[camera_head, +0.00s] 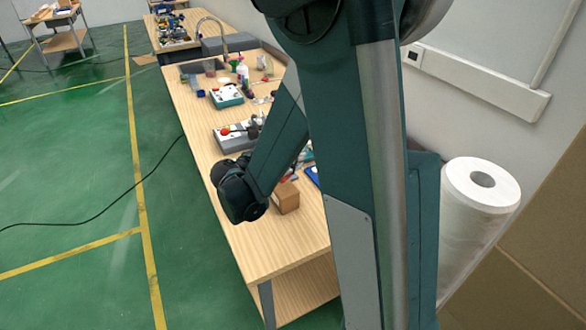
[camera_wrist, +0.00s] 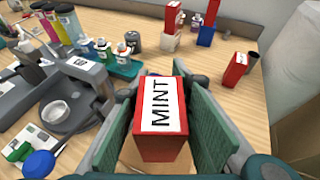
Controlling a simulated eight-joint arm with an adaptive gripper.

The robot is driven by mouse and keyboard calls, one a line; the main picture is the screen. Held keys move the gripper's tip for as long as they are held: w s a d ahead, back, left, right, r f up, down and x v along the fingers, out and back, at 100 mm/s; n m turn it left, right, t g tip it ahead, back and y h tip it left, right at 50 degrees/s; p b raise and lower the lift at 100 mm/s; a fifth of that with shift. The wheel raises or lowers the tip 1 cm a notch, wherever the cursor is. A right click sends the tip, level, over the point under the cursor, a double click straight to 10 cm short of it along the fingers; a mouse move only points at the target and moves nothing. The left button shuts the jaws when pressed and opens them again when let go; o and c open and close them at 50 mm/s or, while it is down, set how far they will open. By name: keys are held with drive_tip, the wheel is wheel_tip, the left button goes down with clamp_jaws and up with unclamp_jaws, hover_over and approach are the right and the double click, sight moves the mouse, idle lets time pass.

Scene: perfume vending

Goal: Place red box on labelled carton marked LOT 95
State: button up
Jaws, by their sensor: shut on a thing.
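A red box (camera_wrist: 162,148) with a white label reading MINT sits between the green pads of my gripper (camera_wrist: 158,80) in the wrist view. My gripper is shut on it. A small brown carton (camera_head: 287,198) stands on the workbench near its front edge in the head view, right beside my wrist. No LOT 95 marking is readable on it. In the wrist view, a tan surface shows under the red box; I cannot tell whether it is carton or bench. My fingers and the red box are hidden in the head view.
Another red box (camera_wrist: 235,69) with a white label stands at the right of the wrist view. A grey device (camera_wrist: 72,92) and several bottles stand at the left. Red-and-white boxes (camera_wrist: 171,28) are farther back. The bench's near end (camera_head: 285,245) is clear.

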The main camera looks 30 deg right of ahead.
drive_tip(key=shift+f+b, duration=0.4)
drive_tip(key=shift+f, duration=1.45)
drive_tip(key=shift+f, duration=0.2)
drive_tip(key=o, duration=0.9)
drive_tip(key=shift+a+r, duration=0.1)
drive_tip(key=shift+r, duration=0.2)
drive_tip(key=shift+p+v, duration=0.8)
drive_tip(key=shift+v, duration=5.1)
drive_tip(key=shift+s, duration=0.1)
